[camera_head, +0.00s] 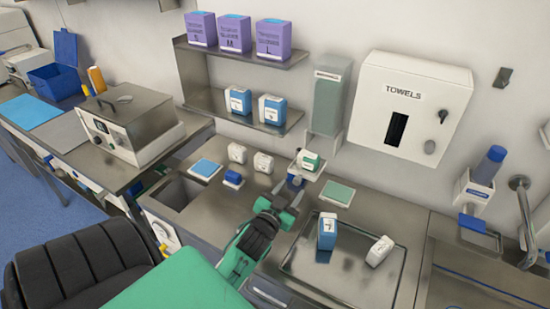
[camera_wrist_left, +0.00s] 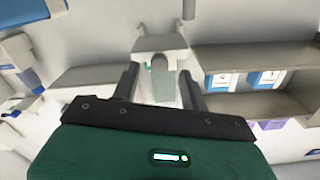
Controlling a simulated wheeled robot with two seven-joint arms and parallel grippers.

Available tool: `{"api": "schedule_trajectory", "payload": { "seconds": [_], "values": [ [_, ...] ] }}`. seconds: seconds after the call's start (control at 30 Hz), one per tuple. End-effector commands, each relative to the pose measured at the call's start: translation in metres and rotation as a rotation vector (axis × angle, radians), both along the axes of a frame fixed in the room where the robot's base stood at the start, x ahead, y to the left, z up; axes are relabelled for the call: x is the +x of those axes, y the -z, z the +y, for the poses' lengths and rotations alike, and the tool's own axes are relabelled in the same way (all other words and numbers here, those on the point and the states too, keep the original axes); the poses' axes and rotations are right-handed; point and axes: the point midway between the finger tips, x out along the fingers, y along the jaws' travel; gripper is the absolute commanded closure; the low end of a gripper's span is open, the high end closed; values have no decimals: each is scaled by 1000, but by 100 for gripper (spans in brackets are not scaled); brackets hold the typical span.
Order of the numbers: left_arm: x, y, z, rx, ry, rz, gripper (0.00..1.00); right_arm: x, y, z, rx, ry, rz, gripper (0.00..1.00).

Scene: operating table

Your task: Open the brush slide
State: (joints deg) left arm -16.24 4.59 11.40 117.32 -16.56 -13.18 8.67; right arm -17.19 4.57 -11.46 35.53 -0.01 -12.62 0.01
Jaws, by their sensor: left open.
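In the left wrist view, a pale frame with a greenish panel (camera_wrist_left: 162,82) shows between the open fingers (camera_wrist_left: 160,88). I cannot tell whether they touch it. My right gripper is not in view.
Shelves (camera_head: 240,50) with purple and blue-white boxes are left of the dispenser. A white towel box (camera_head: 411,110) is to its right. On the counter are a tray (camera_head: 300,255), small boxes and a sink recess (camera_head: 178,193). A black chair (camera_head: 75,260) stands at front left.

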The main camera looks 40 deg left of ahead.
Motion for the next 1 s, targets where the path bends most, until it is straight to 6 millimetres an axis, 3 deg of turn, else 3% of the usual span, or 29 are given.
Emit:
{"api": "schedule_trajectory", "payload": {
  "seconds": [0.2,0.5,0.7,1.0],
  "values": [
    [-43,5,-10,0,-1,2,55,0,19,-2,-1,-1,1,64],
    [-87,3,-20,-2,-1,3,55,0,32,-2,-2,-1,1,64],
    [-99,1,-23,0,-1,2,55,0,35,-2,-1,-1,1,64],
    [-100,0,-23,0,-1,1,55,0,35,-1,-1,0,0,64]
  ]
}}
